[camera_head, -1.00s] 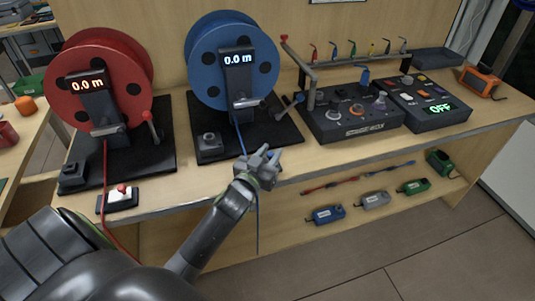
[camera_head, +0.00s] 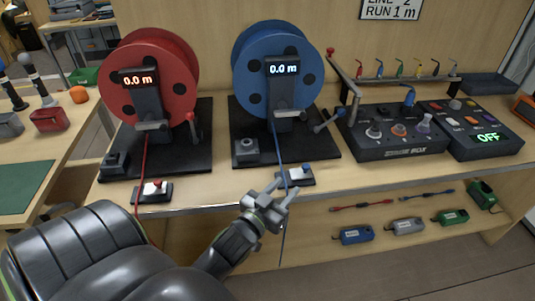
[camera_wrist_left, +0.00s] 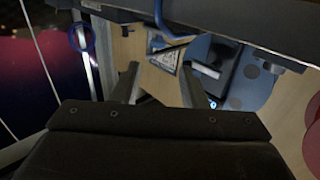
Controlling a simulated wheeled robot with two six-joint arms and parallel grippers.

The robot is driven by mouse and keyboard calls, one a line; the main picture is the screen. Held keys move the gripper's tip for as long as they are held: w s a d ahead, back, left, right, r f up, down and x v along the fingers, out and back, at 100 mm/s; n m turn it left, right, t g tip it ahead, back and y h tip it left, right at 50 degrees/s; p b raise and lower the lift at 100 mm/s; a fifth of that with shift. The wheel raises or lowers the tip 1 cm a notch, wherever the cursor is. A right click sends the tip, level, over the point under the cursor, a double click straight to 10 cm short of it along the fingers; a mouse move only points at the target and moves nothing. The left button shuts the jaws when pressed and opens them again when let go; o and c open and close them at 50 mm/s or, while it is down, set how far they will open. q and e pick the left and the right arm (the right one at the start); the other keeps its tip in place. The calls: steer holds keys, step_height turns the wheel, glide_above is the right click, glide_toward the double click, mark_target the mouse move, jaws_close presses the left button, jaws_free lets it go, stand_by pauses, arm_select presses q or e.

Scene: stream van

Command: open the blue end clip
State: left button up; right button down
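The blue end clip (camera_head: 297,176) sits at the bench's front edge below the blue reel (camera_head: 265,65). It is a small dark base with a pale plate and a blue knob. The blue cable (camera_head: 278,150) runs down from the reel close beside it. My left gripper (camera_head: 282,188) is just in front and left of the clip, at the bench edge, with its fingers apart and nothing seen between them. The left wrist view shows both fingers spread (camera_wrist_left: 160,88); I cannot tell the clip there for certain. My right gripper is not in view.
A red reel (camera_head: 150,80) and a red-knobbed clip (camera_head: 152,191) are to the left. A black control box (camera_head: 395,140) stands to the right. Several small coloured boxes lie on the shelf (camera_head: 330,215) below. The bench edge runs close by my left gripper.

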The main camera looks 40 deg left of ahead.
arm_select(q)
steer(key=s, duration=0.6)
steer(key=shift+s+d, duration=0.3)
steer(key=shift+s, duration=0.05)
steer(key=shift+o, duration=0.2)
